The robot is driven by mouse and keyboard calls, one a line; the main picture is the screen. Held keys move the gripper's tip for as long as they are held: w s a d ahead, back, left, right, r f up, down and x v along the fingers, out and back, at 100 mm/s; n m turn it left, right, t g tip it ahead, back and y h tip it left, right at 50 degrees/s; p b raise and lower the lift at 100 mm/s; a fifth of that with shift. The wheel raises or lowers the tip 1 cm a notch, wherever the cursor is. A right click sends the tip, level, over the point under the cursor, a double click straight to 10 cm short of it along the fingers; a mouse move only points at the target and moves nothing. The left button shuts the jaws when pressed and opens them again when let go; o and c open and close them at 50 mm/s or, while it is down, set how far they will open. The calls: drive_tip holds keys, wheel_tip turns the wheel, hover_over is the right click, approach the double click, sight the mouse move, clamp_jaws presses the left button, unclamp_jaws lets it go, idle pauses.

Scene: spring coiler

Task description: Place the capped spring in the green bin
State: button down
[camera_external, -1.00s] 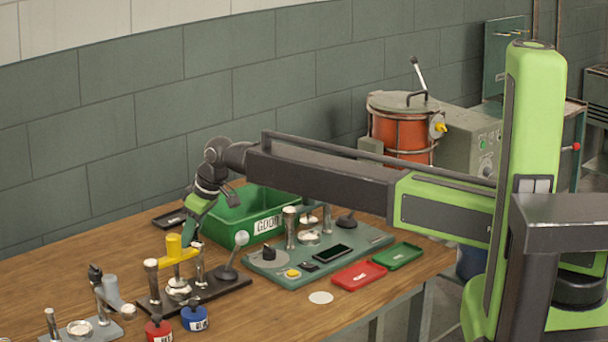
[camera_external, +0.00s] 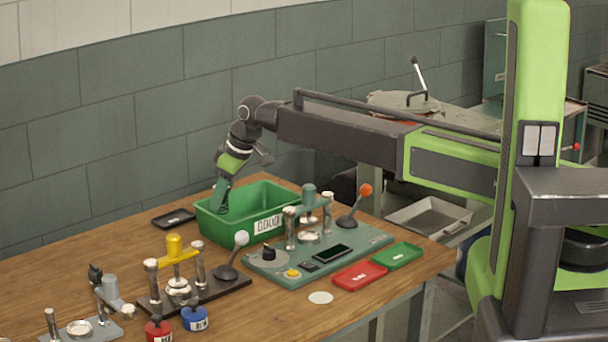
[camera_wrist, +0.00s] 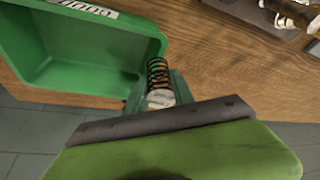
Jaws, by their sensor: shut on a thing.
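The green bin (camera_external: 268,196) stands on the wooden table near the wall, with a white label on its front; the wrist view shows its inside at the left (camera_wrist: 85,60). My gripper (camera_external: 219,206) points down at the bin's left end in the outside view. My gripper (camera_wrist: 158,92) is shut on the capped spring (camera_wrist: 157,74), a dark coil with a pale cap at its lower end in the wrist view. The spring shows beside the bin's corner; whether it is inside the rim I cannot tell. The gripper hides the spring in the outside view.
A black tray (camera_external: 174,218) lies left of the bin. A teal press station (camera_external: 320,258) stands in front of it, with red (camera_external: 360,275) and green (camera_external: 398,256) trays to the right.

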drive_tip(key=w+d+r+m+t+p, duration=0.1)
drive_tip(key=w+d+m, duration=0.2)
drive_tip(key=w+d, duration=1.25)
drive_tip(key=s+a+f+b, duration=0.1)
drive_tip(key=a+f+b, duration=0.1)
drive_tip(key=a, duration=0.1)
drive_tip(key=s+a+f+b, duration=0.1)
drive_tip(key=a+f+b, duration=0.1)
drive_tip(key=a, duration=0.1)
drive_tip(key=s+a+f+b, duration=0.2)
drive_tip(key=a+b, duration=0.1)
drive_tip(key=a, duration=0.1)
drive_tip(key=shift+f, duration=0.4)
drive_tip(key=shift+s+a, duration=0.1)
wheel_tip(320, 180, down, 4)
drive_tip(key=b, duration=0.4)
drive_tip(key=shift+f, duration=0.2)
drive_tip(key=shift+r, duration=0.3)
drive_tip(key=shift+f, duration=0.3)
drive_tip(key=c, duration=1.1)
unclamp_jaws()
drive_tip(key=shift+r, duration=0.1)
